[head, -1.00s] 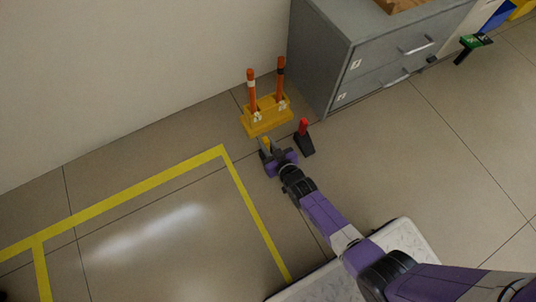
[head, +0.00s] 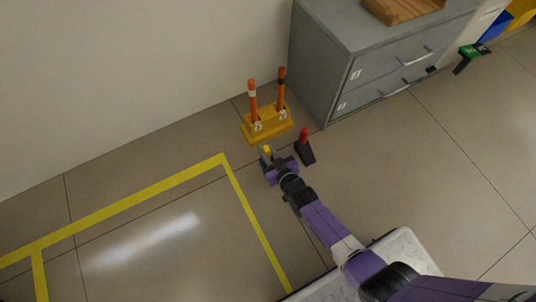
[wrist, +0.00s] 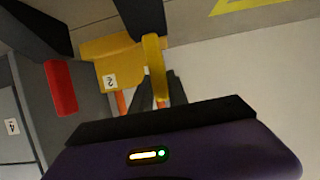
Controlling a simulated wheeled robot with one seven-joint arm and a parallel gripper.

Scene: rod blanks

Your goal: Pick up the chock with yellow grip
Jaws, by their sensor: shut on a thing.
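The chock with yellow grip shows in the head view as a small yellow grip (head: 267,150) at the end of my arm. In the wrist view its yellow grip (wrist: 154,65) stands between my fingers, with a dark body above it. My gripper (head: 270,162) is shut on it; the fingers (wrist: 163,92) also show in the wrist view. The fingers and purple hand hide part of the chock. I cannot tell whether it touches the floor.
A black chock with a red grip (head: 304,147) stands just right of my gripper. Behind is a yellow stand (head: 267,128) holding two orange rods (head: 253,98). A grey drawer cabinet (head: 345,75) stands at the back right. Yellow tape (head: 150,195) marks clear floor at left.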

